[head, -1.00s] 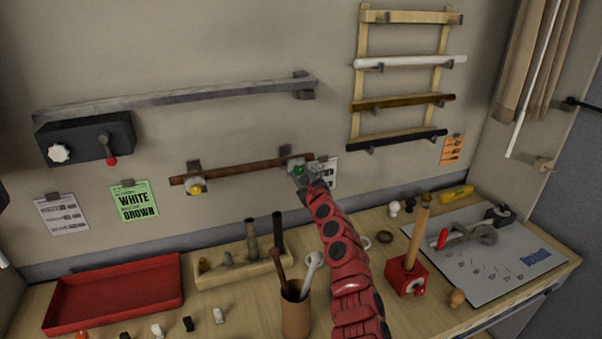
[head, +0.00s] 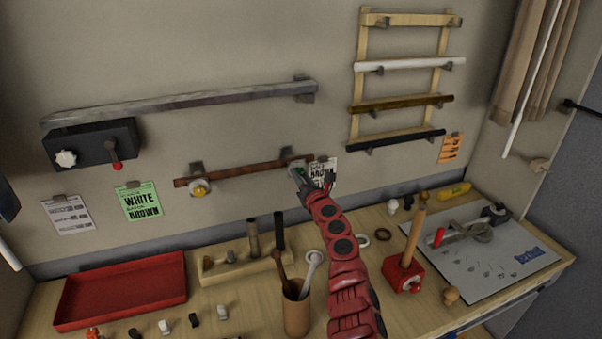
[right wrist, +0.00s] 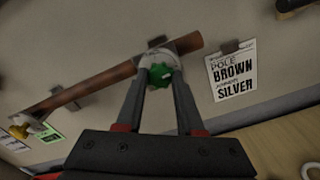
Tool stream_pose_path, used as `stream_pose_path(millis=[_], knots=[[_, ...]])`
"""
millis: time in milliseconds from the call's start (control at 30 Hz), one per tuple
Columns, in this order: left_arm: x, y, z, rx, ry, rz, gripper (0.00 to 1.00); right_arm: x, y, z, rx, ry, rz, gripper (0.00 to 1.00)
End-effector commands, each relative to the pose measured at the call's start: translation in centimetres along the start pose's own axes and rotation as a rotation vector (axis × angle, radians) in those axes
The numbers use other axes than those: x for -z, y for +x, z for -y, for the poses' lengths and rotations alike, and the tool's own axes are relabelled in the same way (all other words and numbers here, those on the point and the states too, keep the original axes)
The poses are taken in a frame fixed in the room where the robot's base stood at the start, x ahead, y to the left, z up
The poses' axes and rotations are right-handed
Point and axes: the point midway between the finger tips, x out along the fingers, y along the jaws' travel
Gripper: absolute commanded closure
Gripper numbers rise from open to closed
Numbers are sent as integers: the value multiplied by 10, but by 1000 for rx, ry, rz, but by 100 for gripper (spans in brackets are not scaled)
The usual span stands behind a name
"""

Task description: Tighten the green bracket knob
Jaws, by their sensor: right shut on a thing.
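The green bracket knob (right wrist: 160,75) shows in the right wrist view between the two fingertips of my right gripper (right wrist: 158,82). In the head view my right gripper (head: 301,177) reaches up to the wall bracket at the right end of the brown pole, with only a trace of green visible there. It is shut on the green knob. The brown pole (head: 247,170) lies across two wall brackets. A yellow knob (head: 199,188) sits on the left bracket and shows also in the right wrist view (right wrist: 20,131). My left gripper is not in view.
A printed card (head: 322,172) hangs just right of the gripper. A grey rail (head: 190,103) runs along the wall above. Below are a red tray (head: 122,290), a cup with tools (head: 296,312) and a red block with an upright stick (head: 403,275).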

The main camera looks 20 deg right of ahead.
Motion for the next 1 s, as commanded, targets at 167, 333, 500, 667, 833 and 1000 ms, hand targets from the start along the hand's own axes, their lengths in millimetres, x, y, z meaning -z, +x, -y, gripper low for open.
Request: stream_pose_path(millis=[167,333,500,667,833,1000], knots=[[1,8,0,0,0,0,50,-1,0,0,1,120,-1,100],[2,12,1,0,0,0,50,0,0,-1,0,199,-1,100],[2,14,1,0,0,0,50,0,0,-1,-1,245,-1,100],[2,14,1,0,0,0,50,1,0,-1,-1,262,-1,100],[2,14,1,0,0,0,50,1,0,-1,-1,265,-1,100],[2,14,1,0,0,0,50,1,0,0,-1,265,-1,100]])
